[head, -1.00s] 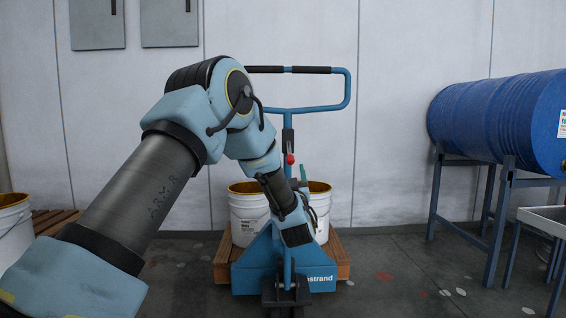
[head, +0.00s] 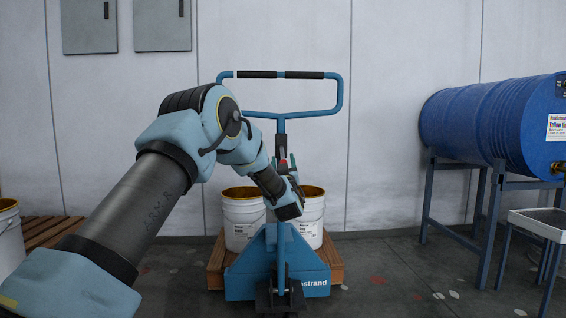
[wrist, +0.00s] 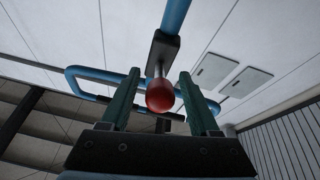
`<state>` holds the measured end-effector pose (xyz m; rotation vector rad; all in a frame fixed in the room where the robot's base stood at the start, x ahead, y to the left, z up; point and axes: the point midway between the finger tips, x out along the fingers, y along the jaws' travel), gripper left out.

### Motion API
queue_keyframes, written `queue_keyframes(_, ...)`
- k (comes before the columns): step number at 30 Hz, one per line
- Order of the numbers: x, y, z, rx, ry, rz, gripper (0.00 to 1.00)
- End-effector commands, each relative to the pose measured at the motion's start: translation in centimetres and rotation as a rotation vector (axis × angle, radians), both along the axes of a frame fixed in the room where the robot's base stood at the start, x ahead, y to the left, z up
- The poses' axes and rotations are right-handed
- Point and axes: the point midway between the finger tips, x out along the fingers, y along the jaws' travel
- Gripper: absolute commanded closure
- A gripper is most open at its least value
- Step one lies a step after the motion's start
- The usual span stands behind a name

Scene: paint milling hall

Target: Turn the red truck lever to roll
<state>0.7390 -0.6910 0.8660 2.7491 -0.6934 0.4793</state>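The red truck lever (wrist: 160,95) ends in a round red knob on a short metal rod, hanging from a dark block on the blue handle shaft. My gripper (wrist: 157,76) is open, with one green finger on each side of the knob and visible gaps between. In the head view, my gripper (head: 284,164) is up at the lever on the handle shaft, and hides most of the knob. The blue pallet truck (head: 245,280) stands upright ahead, its loop handle (head: 338,95) above my gripper.
White buckets (head: 240,225) stand on a wooden pallet (head: 216,262) behind the truck body. A blue drum (head: 480,120) lies on a stand to the right, beside a small tray table (head: 545,228). A bucket (head: 10,235) is at the far left.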

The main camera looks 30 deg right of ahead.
Motion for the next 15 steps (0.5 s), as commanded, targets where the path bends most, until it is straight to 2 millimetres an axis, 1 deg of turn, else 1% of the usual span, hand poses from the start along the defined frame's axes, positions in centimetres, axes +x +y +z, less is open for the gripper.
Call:
queue_keyframes(1, -0.01, 0.01, 0.01, 0.000, 0.000, 0.000, 0.45)
queue_keyframes(2, -0.01, 0.01, 0.01, 0.000, 0.000, 0.000, 0.48)
queue_keyframes(15, -0.02, 0.01, 0.01, 0.000, 0.000, 0.000, 0.98)
